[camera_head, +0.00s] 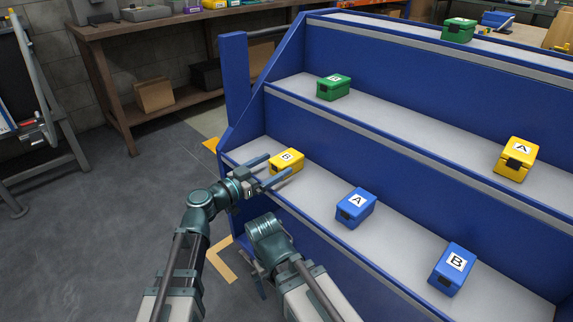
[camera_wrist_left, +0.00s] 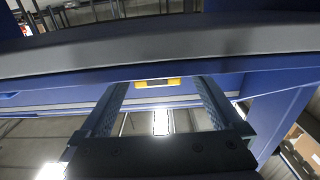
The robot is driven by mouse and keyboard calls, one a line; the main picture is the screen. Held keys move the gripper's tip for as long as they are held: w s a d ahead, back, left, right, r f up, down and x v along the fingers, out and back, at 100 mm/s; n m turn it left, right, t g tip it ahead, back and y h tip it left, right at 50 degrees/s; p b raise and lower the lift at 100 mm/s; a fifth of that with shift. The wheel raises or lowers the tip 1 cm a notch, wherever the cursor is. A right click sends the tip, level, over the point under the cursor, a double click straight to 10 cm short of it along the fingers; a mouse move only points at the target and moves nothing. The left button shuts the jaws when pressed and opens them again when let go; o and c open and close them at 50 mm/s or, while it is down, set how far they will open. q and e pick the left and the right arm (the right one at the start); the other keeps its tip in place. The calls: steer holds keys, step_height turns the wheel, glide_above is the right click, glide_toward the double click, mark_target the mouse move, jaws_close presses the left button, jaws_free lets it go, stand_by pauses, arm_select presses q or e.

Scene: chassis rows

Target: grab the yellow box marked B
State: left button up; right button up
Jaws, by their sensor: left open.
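The yellow box marked B (camera_head: 287,159) sits at the left end of the lowest shelf, its label on top. My left gripper (camera_head: 281,165) is open at that shelf, its two fingers pointing at the box, one to either side of its near face. In the left wrist view, the yellow box (camera_wrist_left: 158,82) shows as a thin strip between and beyond the fingertips (camera_wrist_left: 160,85). I cannot tell whether the fingers overlap its sides. My right arm is lower in the head view, and its gripper (camera_head: 259,279) is mostly hidden.
A wooden bench (camera_head: 130,75) stands behind left. Floor left of the rack is clear.

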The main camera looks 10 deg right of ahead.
mark_target(298, 152)
arm_select(q)
steer(key=shift+d, duration=0.1)
steer(key=x, duration=0.5)
steer(key=shift+d, duration=0.1)
steer(key=shift+s, duration=0.1)
steer(key=shift+c, duration=0.2)
jaws_close()
